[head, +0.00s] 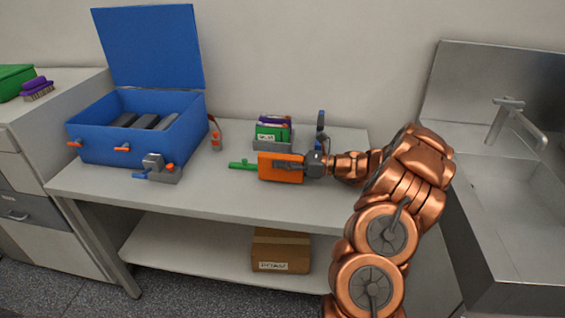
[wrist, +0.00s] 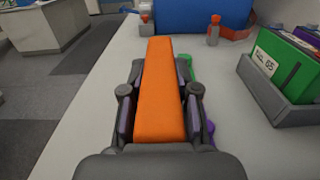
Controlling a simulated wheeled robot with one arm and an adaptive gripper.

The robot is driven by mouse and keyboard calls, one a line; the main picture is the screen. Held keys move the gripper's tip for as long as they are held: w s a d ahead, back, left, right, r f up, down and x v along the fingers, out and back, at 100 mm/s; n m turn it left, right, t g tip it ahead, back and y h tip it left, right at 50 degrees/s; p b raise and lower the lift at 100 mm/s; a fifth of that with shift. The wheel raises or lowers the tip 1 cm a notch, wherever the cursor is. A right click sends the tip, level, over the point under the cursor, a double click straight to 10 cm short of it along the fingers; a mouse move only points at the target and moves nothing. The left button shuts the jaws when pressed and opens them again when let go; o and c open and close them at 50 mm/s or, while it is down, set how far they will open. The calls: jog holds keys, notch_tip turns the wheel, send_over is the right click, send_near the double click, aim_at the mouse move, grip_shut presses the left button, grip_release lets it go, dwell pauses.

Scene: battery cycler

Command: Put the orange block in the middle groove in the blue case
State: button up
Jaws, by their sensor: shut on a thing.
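The orange block (head: 281,167) is held in my gripper (head: 305,165) above the grey table. In the wrist view the long orange block (wrist: 160,90) lies between the two fingers of my gripper (wrist: 160,105), pointing away from me. The blue case (head: 140,130) stands at the left of the table with its lid (head: 150,46) raised. Dark dividers (head: 146,121) with grooves between them show inside. The groove floors are hidden by the front wall. In the wrist view only part of the case (wrist: 205,12) shows at the top.
A grey tray (head: 272,144) with green and purple items stands behind the block; it also shows in the wrist view (wrist: 285,104). A green-handled item (head: 242,164) lies near the block. A grey device (head: 155,168) stands before the case. A sink (head: 510,190) is at right.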

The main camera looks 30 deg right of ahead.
jog(key=shift+f, duration=0.4)
jog(key=shift+f, duration=0.1)
jog(key=o, duration=0.8)
